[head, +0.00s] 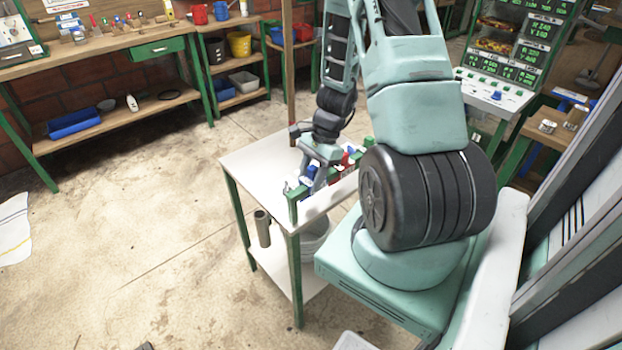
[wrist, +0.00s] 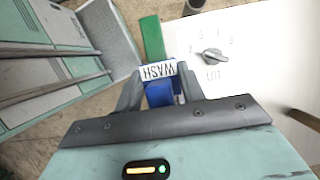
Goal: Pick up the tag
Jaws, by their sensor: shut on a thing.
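The tag (wrist: 158,70) is a blue piece with a white label reading WASH, upside down in the wrist view. My gripper (wrist: 159,86) is shut on it, with one grey finger on each side. In the head view my gripper (head: 316,178) points down over a small white table (head: 252,158), at a green rack (head: 292,206) along the table's near edge. Blue and red pieces show by the fingers there. Whether the tag touches the rack is hidden.
In the wrist view a grey dial (wrist: 212,56) marked LOT sits on the white surface, beside a green bar (wrist: 152,38). A grey cylinder (head: 262,228) and a bucket (head: 314,240) stand on the table's lower shelf. The floor at left is mostly clear.

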